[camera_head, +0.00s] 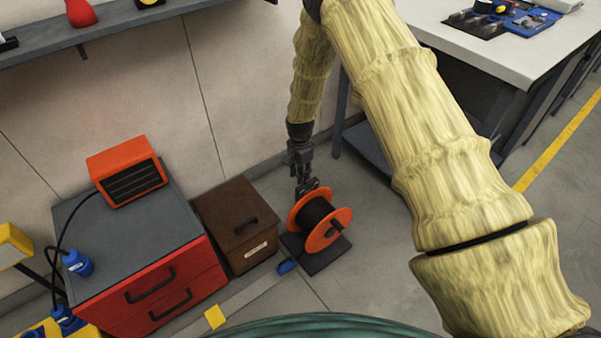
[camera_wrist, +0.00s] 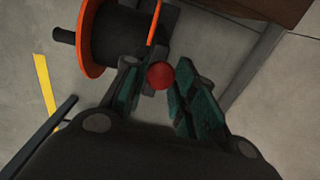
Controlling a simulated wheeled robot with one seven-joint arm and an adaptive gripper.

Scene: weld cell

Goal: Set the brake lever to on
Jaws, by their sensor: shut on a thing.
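A cable reel (camera_head: 321,222) with orange flanges and a black core stands on a dark base plate (camera_head: 329,254) on the floor. It also shows at the top left of the wrist view (camera_wrist: 92,45). A red ball knob (camera_wrist: 160,76), which looks like the brake lever's end, sits between my fingertips beside the reel. My gripper (camera_head: 307,187) reaches down at the reel's back left side. In the wrist view my gripper (camera_wrist: 159,88) has its green-padded fingers shut on the knob. The lever's shaft and its setting are largely hidden.
A brown box (camera_head: 237,221) stands just left of the reel. A red drawer cabinet (camera_head: 160,290) with an orange heater (camera_head: 126,172) on it is farther left. A workbench (camera_head: 500,50) is at upper right. Floor right of the reel is clear.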

